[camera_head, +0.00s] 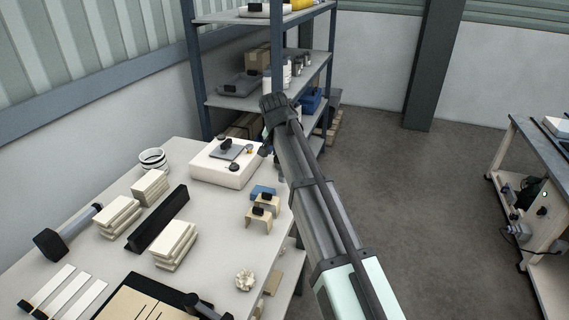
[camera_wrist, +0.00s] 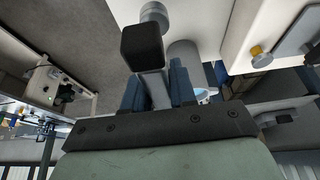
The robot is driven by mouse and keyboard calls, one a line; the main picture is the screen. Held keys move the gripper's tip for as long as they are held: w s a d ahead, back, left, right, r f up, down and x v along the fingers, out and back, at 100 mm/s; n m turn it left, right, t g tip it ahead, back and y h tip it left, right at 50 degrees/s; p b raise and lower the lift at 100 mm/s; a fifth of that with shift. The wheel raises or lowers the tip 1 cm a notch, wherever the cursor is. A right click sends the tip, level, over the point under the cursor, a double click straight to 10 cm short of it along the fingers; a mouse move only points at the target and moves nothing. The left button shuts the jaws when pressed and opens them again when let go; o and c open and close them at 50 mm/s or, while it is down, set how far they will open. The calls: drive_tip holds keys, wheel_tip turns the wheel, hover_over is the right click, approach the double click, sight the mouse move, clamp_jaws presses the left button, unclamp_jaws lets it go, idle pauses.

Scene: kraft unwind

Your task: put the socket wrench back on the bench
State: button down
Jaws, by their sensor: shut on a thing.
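My gripper (camera_wrist: 156,84) is shut on the socket wrench (camera_wrist: 143,46). The wrench shows a dark blocky part and a round grey end between and beyond the blue fingers. In the head view my gripper (camera_head: 267,147) is at the far right edge of the pale workbench (camera_head: 213,236), beside a white box-shaped unit. The wrench cannot be made out there, as my arm hides most of that area. I cannot tell how high the wrench is above the bench.
The white unit (camera_head: 214,174) stands at the bench's far end, with small parts on top. Stacked cream blocks (camera_head: 174,244), a black bar (camera_head: 159,218) and a white cup (camera_head: 153,160) occupy the bench. Shelving (camera_head: 236,104) stands behind. Bare bench shows between the blocks and small brackets.

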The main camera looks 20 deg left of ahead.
drive_tip(key=shift+f, duration=1.85)
drive_tip(key=shift+f, duration=0.15)
drive_tip(key=c, duration=0.9)
unclamp_jaws()
drive_tip(key=v, duration=1.2)
